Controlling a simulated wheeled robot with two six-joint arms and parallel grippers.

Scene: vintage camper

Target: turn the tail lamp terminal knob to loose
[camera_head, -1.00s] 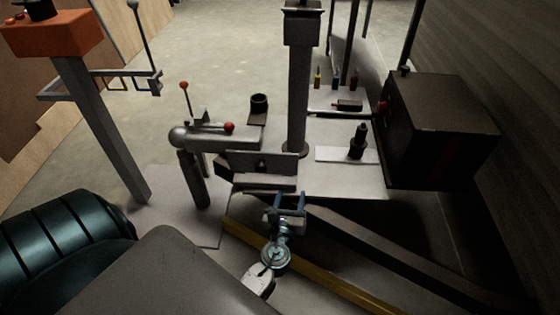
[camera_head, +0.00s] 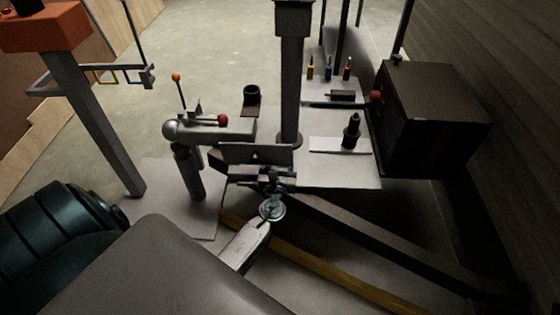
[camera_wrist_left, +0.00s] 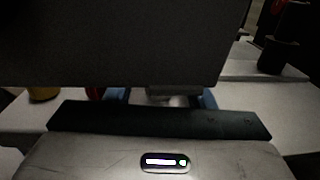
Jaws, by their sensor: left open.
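My left gripper (camera_head: 268,178) is at the front lower edge of an upright grey plate (camera_head: 257,154) on the trailer's drawbar, in the head view. In the left wrist view its blue fingers (camera_wrist_left: 164,98) stand apart, with a pale rounded part (camera_wrist_left: 168,99) behind and between them. I cannot tell whether they touch it. The plate's dark face (camera_wrist_left: 120,42) fills the top of that view. A yellow part (camera_wrist_left: 43,94) and a red part (camera_wrist_left: 95,92) show beneath its lower edge. I cannot tell which part is the tail lamp terminal knob, or its setting. The right gripper is not in view.
A coupling lever with a red ball (camera_head: 223,120) lies left of the plate. A thick post (camera_head: 290,85) rises just behind it. A dark box (camera_head: 430,120) stands at right, and a teal ribbed cylinder (camera_head: 60,235) at lower left. Floor is open at the back left.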

